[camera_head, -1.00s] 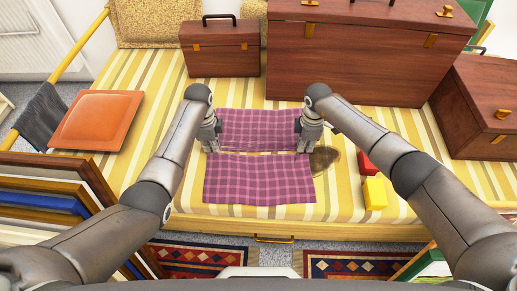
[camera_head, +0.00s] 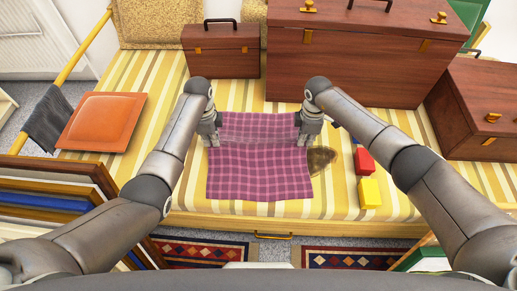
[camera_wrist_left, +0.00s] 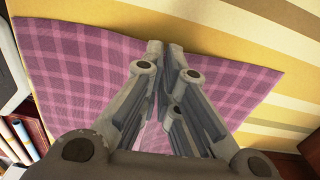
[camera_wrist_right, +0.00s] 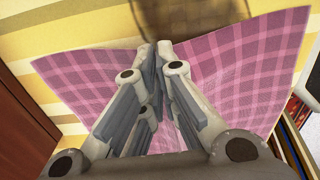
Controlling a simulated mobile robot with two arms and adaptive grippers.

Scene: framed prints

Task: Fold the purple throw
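The purple plaid throw (camera_head: 259,177) lies near the front of the striped bed, with a crosswise line between its near and far parts. My left gripper (camera_head: 212,141) is at its left side and my right gripper (camera_head: 303,141) at its right side, both about level with that line. In the left wrist view the fingertips (camera_wrist_left: 166,46) are close together at the throw's edge, which bends in there. In the right wrist view the fingertips (camera_wrist_right: 153,48) are also together at the edge. Both look shut on the throw, though the pinched cloth is largely hidden.
A brown patch (camera_head: 320,160) lies right of the throw, with red (camera_head: 364,161) and yellow (camera_head: 369,193) blocks beyond. A large wooden chest (camera_head: 365,65) and a smaller case (camera_head: 222,52) stand behind. An orange cushion (camera_head: 101,121) lies left. Framed pictures (camera_head: 50,201) stand at the lower left.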

